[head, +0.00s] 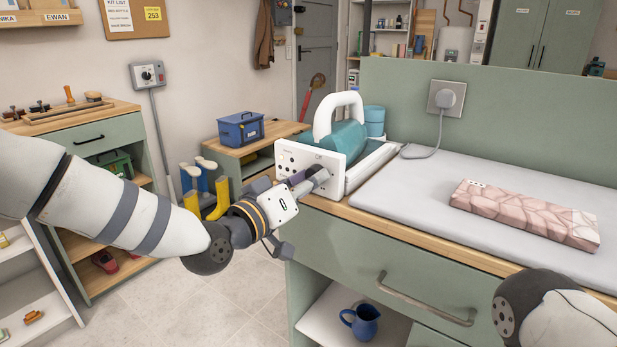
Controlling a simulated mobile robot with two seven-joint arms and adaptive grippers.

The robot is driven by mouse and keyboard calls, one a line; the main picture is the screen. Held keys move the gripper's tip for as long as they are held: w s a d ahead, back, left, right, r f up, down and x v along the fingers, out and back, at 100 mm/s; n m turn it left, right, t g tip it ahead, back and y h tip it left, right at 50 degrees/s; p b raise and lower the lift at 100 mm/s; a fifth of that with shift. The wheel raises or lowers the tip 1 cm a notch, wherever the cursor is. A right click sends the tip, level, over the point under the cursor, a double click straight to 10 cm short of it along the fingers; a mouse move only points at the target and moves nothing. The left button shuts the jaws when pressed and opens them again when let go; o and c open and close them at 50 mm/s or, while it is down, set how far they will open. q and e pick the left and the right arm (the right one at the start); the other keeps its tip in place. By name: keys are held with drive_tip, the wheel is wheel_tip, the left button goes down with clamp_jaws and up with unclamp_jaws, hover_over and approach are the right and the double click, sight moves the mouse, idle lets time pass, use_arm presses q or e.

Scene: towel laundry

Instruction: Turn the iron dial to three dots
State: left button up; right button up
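The iron (349,137), teal with a white handle, stands at the left end of the grey pad on the worktop. Its white front panel (292,155) faces left and carries small dark dot marks. My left gripper (318,177) is up against the lower right part of this panel. The gripper hides that part, so I cannot make out the dial or its setting. I cannot tell whether the fingers are open or closed on the dial. Part of my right arm shows at the bottom right corner; its gripper is out of view.
A folded pink patterned towel (520,212) lies on the grey pad (462,170). A cable runs from the wall socket (446,98) to behind the iron. A blue box (241,129) stands on a lower bench at left. A drawer handle (425,300) sticks out below the worktop.

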use_arm(q)
drive_tip(key=shift+w+a+r+m+p, duration=0.1)
drive_tip(key=shift+m+p, duration=1.05)
drive_tip(key=shift+m, duration=3.4)
drive_tip(key=shift+w+a+r+m+p, duration=0.1)
drive_tip(key=shift+m+p, duration=1)
drive_tip(key=shift+m, duration=3.45)
use_arm(e)
drive_tip(key=w+r+t, duration=0.2)
drive_tip(key=w+r, duration=0.3)
drive_tip(key=w, duration=0.1)
drive_tip(key=shift+r, duration=0.4)
use_arm(q)
drive_tip(key=shift+f, duration=0.1)
drive_tip(key=o, duration=1.2)
drive_tip(key=shift+c, duration=0.2)
drive_tip(key=shift+a, duration=0.1)
